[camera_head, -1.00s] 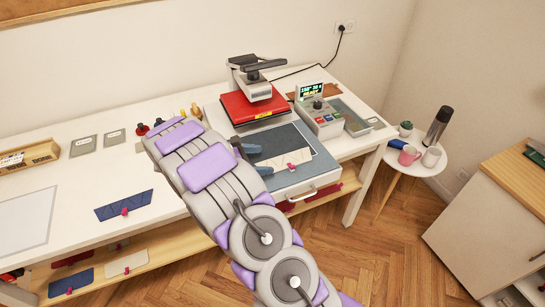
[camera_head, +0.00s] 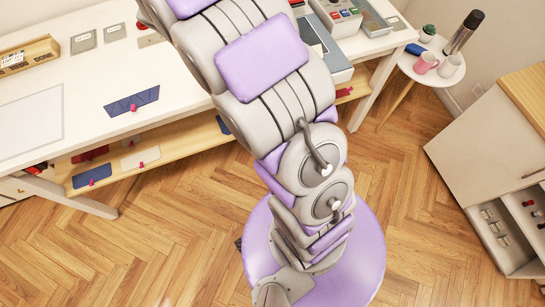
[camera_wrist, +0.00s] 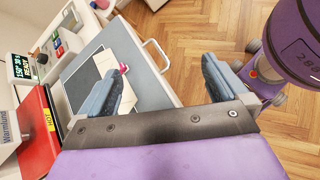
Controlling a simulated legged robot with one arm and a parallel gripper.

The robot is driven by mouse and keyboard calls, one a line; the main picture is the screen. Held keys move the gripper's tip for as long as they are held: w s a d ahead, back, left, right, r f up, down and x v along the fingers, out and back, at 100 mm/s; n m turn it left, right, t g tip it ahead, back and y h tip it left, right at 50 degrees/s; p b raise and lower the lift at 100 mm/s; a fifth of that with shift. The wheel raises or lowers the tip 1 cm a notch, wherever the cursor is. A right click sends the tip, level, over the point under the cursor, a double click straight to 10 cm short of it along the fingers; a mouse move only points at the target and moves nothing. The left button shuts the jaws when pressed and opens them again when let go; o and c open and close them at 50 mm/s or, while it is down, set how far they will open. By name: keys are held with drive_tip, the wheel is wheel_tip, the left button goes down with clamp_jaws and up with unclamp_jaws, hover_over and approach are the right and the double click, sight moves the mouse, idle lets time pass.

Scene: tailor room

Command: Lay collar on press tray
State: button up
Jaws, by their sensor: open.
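In the head view, my arm hides the gripper and most of the tray (camera_head: 341,75). A navy collar piece with a pink clip (camera_head: 132,101) lies flat on the white table.
The red heat press (camera_wrist: 36,130) and control box (camera_wrist: 66,42) stand beside the tray. A side stool (camera_head: 432,72) holds mugs and a flask. Other clipped pieces (camera_head: 92,176) lie on the lower shelf (camera_head: 180,145). Floor in front of the table is clear.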

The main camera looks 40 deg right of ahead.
drive_tip(key=s+a+r+m+t+y, duration=0.1)
drive_tip(key=s+a+m+y, duration=0.3)
drive_tip(key=s+a, duration=0.4)
drive_tip(key=s+a+r+m+t+y, duration=0.1)
drive_tip(key=s+a+r+m+y, duration=0.2)
drive_tip(key=s+a, duration=0.5)
drive_tip(key=s+m+y, duration=0.1)
drive_tip(key=s+m, duration=0.1)
drive_tip(key=s, duration=0.6)
drive_tip(key=shift+a+r+t+y, duration=0.25)
drive_tip(key=shift+a+t+y, duration=0.05)
drive_tip(key=shift+a+y, duration=0.1)
drive_tip(key=shift+d, duration=0.2)
